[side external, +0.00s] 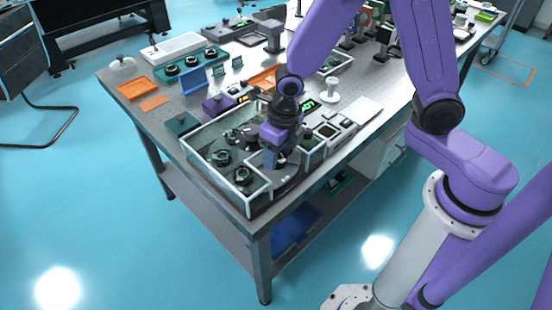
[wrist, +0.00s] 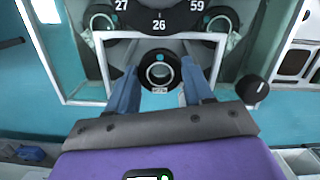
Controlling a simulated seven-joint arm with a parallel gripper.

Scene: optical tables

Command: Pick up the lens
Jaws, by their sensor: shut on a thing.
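In the wrist view a round lens (wrist: 160,72) in a dark ring mount, with a small white label at its lower edge, sits between my blue fingers. My gripper (wrist: 160,88) is shut on it, one finger on each side, though the exact contacts are hard to see. In the side view my gripper (side external: 278,158) points down inside a clear-walled tray (side external: 248,205) at the table's near corner. The lens is hidden there behind the fingers. Whether the lens touches the surface below is not clear.
Dark round parts numbered 27, 26 (wrist: 158,24) and 59 lie just beyond the lens. A black knob (wrist: 254,90) is to its right. Other dark mounts (side external: 222,158) stand in the tray. An orange tray (side external: 135,88) and several devices occupy the table behind.

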